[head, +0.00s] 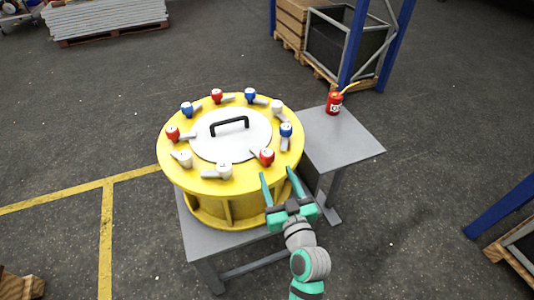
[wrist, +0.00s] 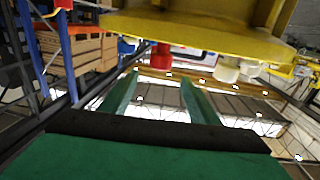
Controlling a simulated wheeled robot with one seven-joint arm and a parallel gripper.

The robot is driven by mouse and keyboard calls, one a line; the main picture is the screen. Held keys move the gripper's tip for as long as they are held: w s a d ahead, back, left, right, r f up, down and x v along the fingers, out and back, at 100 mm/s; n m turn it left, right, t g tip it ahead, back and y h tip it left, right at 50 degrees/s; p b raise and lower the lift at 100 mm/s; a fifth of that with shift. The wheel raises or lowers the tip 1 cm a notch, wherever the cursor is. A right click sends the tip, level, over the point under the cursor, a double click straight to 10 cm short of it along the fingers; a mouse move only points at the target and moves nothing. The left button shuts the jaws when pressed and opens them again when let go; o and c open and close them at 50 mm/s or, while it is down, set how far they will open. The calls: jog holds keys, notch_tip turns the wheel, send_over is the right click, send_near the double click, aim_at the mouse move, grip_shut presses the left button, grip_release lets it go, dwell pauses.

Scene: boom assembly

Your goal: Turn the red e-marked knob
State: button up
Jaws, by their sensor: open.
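A round yellow drum top (head: 180,181) carries a ring of red, white and blue knobs with grey levers. Red knobs sit at the near right (head: 267,157), the left (head: 173,133) and the back (head: 217,96). Their letter marks are too small to read, so I cannot tell which is the e-marked one. My gripper (head: 278,172) is open and empty, with teal fingers at the drum's near right edge, close to the near right red knob. In the wrist view my open fingers (wrist: 159,76) point toward a red piece (wrist: 161,56) beside the yellow rim.
A grey lid with a black handle (head: 230,126) fills the drum's middle. The drum stands on a grey table (head: 205,238). A side table (head: 343,143) at right holds a red can (head: 334,103). Blue rack posts (head: 353,45) stand behind.

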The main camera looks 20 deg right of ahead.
aim_at(270, 159)
jog(key=w, duration=1)
jog(key=shift+w+d, duration=0.25)
jog(key=shift+d, duration=0.05)
jog(key=shift+a, duration=0.1)
jog(key=shift+c, duration=0.5)
jog(key=shift+a, duration=0.1)
jog(key=c, duration=0.9)
jog(key=shift+a, duration=0.2)
jog(key=shift+c, duration=0.2)
jog(key=shift+d, duration=0.35)
jog(key=shift+s+d, duration=0.1)
